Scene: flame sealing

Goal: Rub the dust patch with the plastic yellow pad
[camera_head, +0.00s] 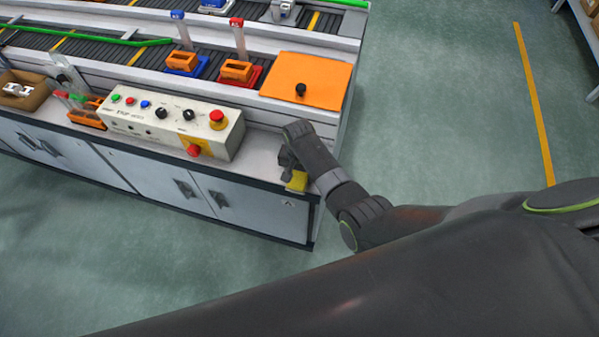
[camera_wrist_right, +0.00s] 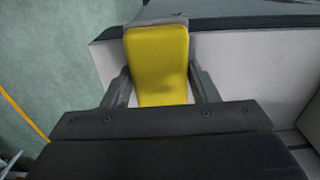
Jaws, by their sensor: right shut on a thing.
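The yellow pad (camera_head: 297,181) shows at the front right corner of the worktable (camera_head: 262,152), at my right gripper (camera_head: 288,168). In the right wrist view the yellow pad (camera_wrist_right: 158,62) lies between the two fingers of my right gripper (camera_wrist_right: 160,88), which is shut on it. The pad is close to the light table top; I cannot tell whether it touches it. A greyish smudge shows just beyond the pad's far end in the right wrist view, possibly the dust patch (camera_wrist_right: 160,10), mostly hidden by the pad. My left gripper is not in view.
A control box (camera_head: 172,122) with buttons and a red emergency knob stands left of my right gripper. An orange plate (camera_head: 306,82) with a black knob lies behind it. Blue and red fixtures stand by the conveyor. The table's front and right edges are close to the gripper.

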